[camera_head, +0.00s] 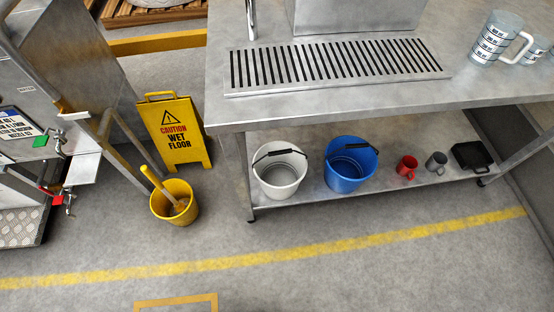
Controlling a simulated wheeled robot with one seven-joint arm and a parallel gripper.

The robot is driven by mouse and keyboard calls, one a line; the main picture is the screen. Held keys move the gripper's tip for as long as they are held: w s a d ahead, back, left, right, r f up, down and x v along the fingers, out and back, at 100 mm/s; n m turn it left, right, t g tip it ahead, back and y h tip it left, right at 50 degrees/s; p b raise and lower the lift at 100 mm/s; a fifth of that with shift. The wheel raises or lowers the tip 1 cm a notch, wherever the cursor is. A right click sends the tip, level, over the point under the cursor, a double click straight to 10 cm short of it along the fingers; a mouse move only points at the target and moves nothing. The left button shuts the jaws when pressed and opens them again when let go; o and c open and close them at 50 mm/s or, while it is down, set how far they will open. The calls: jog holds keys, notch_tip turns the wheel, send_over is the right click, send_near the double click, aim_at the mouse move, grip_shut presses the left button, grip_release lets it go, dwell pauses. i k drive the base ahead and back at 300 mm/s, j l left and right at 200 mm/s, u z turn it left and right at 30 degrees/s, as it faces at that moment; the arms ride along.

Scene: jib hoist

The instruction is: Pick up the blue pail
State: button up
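The blue pail (347,180) stands upright on the lower shelf (315,197) of a steel table in the head view. Its black handle lies over toward the upper left of its rim, and the inside looks empty. It stands between a white pail (278,183) on its left and a red mug (407,166) on its right. My gripper is not in view.
The steel tabletop (225,60) overhangs the shelf from behind. A grey mug (436,162) and a black case (470,157) stand further right. A yellow bucket (160,207) and wet floor sign (173,132) stand left. The floor in front is clear.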

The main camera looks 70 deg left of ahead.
aim_at(350, 160)
jog(key=u, duration=1.4)
